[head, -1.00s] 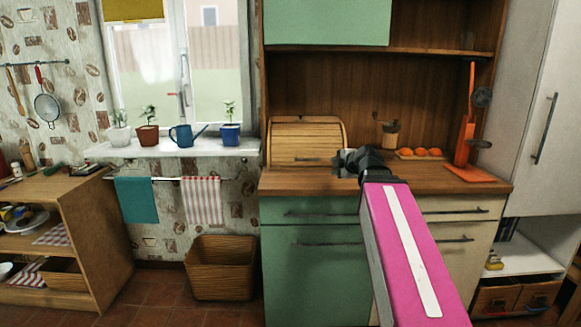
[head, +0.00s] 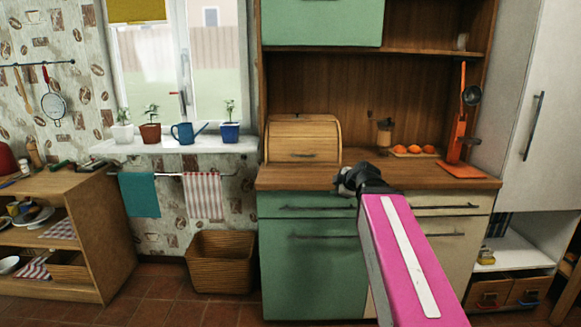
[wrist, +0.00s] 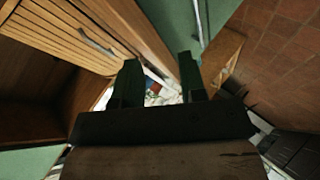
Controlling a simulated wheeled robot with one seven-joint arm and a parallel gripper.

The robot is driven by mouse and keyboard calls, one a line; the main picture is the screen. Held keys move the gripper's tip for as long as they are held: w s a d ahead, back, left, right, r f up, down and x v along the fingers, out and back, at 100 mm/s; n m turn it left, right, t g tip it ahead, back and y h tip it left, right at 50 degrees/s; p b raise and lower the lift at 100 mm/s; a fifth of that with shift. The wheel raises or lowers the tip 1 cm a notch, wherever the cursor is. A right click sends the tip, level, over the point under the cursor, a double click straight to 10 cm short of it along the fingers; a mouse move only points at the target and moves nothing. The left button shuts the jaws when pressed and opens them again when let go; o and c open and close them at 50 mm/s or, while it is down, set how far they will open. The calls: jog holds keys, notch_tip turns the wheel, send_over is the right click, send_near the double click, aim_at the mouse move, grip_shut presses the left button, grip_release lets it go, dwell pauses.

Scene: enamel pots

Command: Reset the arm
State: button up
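My gripper shows in the wrist view (wrist: 160,85) with its two dark fingers apart and nothing between them. In the head view my gripper (head: 350,180) is a small dark shape at the end of my pink arm, in front of the edge of the wooden counter (head: 270,178). Its fingers are too small to tell apart there. It appears to touch nothing, though its distance from the counter is hard to judge.
A wooden bread box (head: 303,140) stands on the counter left of my gripper. A grinder (head: 384,131), oranges on a board (head: 413,150) and an orange stand (head: 458,130) are to the right.

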jog(key=s+f+m+g+h, duration=0.1)
jog(key=s+f+m+g, duration=0.2)
jog(key=f, duration=0.7)
jog(key=s+d+f+m+g+h, duration=0.1)
jog(key=s+f+m+g+h, duration=0.1)
jog(key=s+f+m, duration=0.5)
jog(key=s+d+f+m+g+h, duration=0.1)
jog(key=s+f+m+g, duration=0.3)
jog(key=f, duration=1)
jog(key=s+m, duration=0.1)
jog(key=m, duration=0.2)
jog(key=shift+s+d+f+g+h, duration=0.15)
jog(key=shift+g+h, duration=0.25)
